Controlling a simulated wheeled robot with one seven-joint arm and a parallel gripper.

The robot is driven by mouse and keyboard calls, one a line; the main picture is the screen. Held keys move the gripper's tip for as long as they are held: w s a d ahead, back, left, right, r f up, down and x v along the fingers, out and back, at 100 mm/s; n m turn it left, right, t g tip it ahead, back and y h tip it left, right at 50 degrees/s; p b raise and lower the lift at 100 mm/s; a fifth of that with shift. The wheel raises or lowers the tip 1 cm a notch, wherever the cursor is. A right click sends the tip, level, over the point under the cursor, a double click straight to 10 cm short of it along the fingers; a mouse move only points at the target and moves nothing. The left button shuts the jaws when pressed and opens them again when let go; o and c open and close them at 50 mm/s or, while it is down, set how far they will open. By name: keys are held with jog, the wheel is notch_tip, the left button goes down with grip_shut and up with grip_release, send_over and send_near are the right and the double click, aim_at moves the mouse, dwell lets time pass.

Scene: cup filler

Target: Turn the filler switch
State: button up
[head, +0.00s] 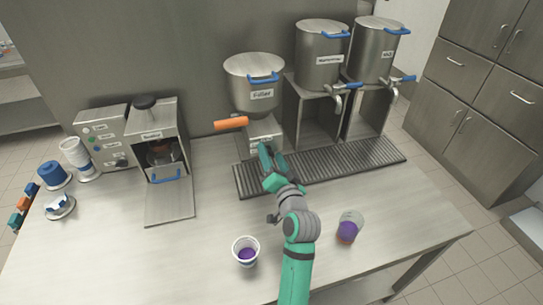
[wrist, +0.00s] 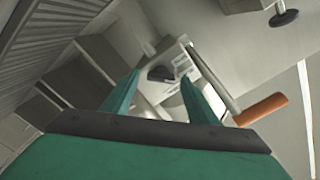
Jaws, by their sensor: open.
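The filler (head: 255,90) is a steel hopper with a blue handle and a label, at the back middle of the table. An orange handle (head: 231,123) sticks out to its left; it shows at the right in the wrist view (wrist: 262,109). A small dark knob (wrist: 160,73), which looks like the switch, sits on the light labelled front of the filler's base (head: 264,130). My gripper (head: 266,153) is open and empty in front of that base. In the wrist view the knob appears between the fingertips, seemingly still ahead of them. My gripper hides the knob in the head view.
A ribbed drain tray (head: 340,163) runs right from the filler, below two steel pots (head: 322,55) with taps. A cup with purple contents (head: 246,251) and a purple-filled clear container (head: 348,228) stand in front. A machine with a drawer (head: 160,160) stands left.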

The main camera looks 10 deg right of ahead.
jog(key=s, duration=1)
jog(key=shift+s+d, duration=0.35)
jog(key=shift+d, duration=0.05)
